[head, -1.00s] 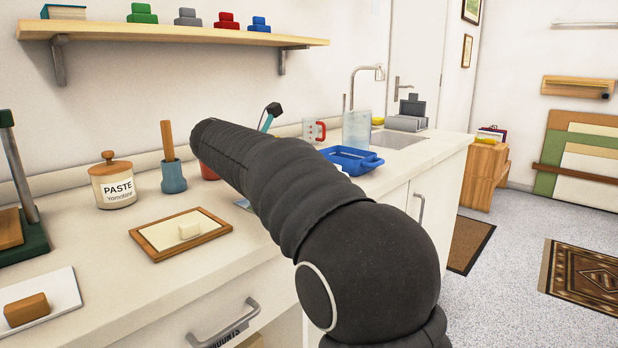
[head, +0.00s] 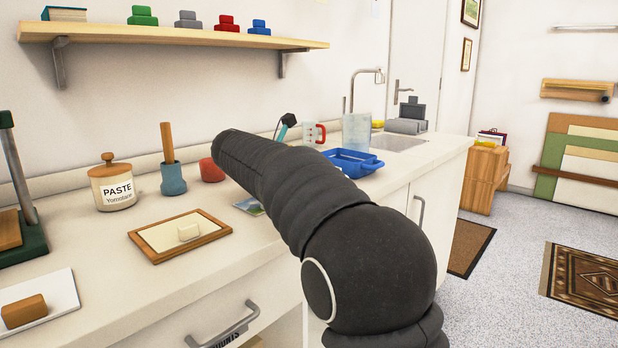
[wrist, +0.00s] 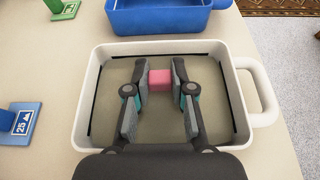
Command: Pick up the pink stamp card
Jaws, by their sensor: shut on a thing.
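In the wrist view my gripper (wrist: 160,82) is shut on a small pink block-like thing (wrist: 160,80), held between the fingertips. No stamp picture or writing shows on it, so I cannot tell if it is the pink stamp card. It is over the inside of a white-rimmed tray (wrist: 82,110) with a handle on the right. I cannot tell how high above the tray floor it is. In the head view my arm hides the pink thing and most of the gripper; only a dark and teal part shows beyond the arm.
A blue tray (head: 352,163) stands beyond the white one. A paste jar (head: 112,185), wooden-framed board (head: 165,248) and red object (head: 211,170) are on the counter.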

